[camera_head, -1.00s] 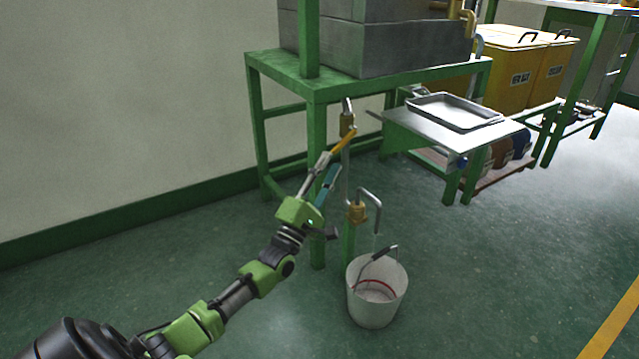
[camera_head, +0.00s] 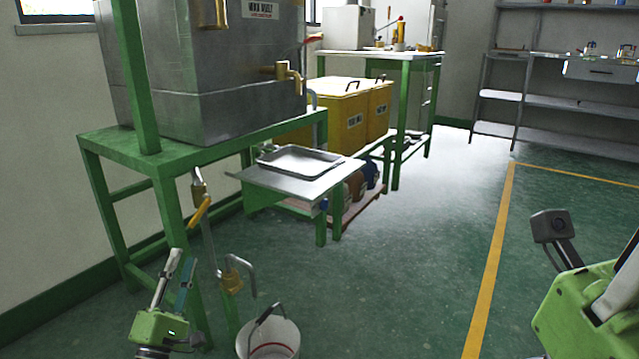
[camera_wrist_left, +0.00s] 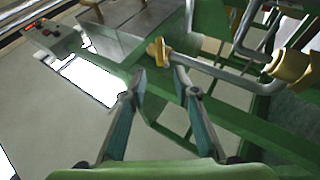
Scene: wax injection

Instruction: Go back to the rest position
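My left gripper (camera_head: 181,266) is at the lower left in the head view, in front of a green stand leg. Its two fingers are apart in the left wrist view (camera_wrist_left: 164,90), with nothing between them. A yellow valve handle (camera_head: 201,211) on a bent pipe is just beyond the fingertips; the handle also shows in the left wrist view (camera_wrist_left: 158,52). My right gripper (camera_head: 585,310) shows only in part at the right edge as a green block with a small camera on it; its fingertips cannot be made out.
A green stand (camera_head: 110,150) carries a grey metal tank (camera_head: 215,110). A metal tray (camera_head: 300,158) lies on a side shelf. A white bucket (camera_head: 268,338) stands on the floor under a lower bent pipe. Yellow bins (camera_head: 345,110) stand behind. Floor at the centre right is clear.

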